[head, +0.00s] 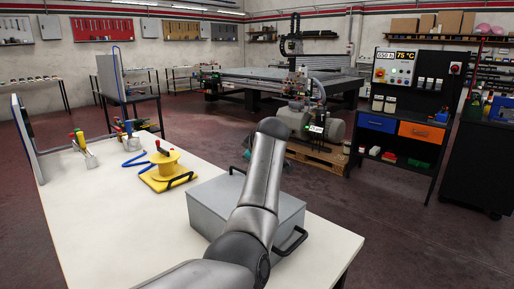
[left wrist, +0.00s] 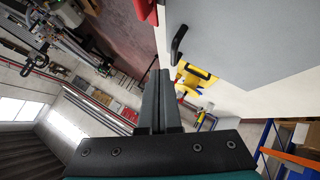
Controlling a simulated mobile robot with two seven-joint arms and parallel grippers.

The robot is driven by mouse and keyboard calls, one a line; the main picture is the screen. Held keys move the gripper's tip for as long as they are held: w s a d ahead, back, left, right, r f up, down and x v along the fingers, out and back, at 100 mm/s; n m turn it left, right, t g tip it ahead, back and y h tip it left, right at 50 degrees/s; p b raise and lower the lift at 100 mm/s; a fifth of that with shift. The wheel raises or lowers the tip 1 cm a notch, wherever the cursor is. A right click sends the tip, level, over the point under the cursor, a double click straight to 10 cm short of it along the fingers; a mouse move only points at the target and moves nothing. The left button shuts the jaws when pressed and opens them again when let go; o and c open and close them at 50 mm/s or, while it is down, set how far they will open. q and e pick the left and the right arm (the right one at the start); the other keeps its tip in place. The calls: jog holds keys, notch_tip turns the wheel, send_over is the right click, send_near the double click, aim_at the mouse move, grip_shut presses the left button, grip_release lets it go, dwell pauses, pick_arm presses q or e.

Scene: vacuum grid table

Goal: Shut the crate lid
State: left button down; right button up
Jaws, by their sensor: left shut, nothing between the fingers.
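The grey crate (head: 215,200) stands on the white table, with a black handle (head: 291,241) on its near right side. Its top looks flat and level, but my left arm covers much of it, so I cannot tell whether the lid is fully seated. In the left wrist view the crate's grey surface (left wrist: 240,40) fills the upper right, with a black handle (left wrist: 179,43) at its edge. My left gripper (left wrist: 161,73) is shut and empty, apart from the handle in that picture. In the head view the gripper is hidden behind my arm. My right gripper is not in view.
On the white table (head: 95,225), a yellow spool (head: 166,163) on a yellow base stands left of the crate. A holder with tools (head: 86,158) and a blue item (head: 133,160) are farther left. The table's front left is clear.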

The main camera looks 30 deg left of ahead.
pick_arm(q)
jog(key=p+v, duration=0.1)
jog(key=v, duration=0.7)
jog(key=shift+s+d, duration=0.15)
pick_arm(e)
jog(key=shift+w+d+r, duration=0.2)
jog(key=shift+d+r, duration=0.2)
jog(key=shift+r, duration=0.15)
pick_arm(q)
jog(key=shift+r, duration=0.1)
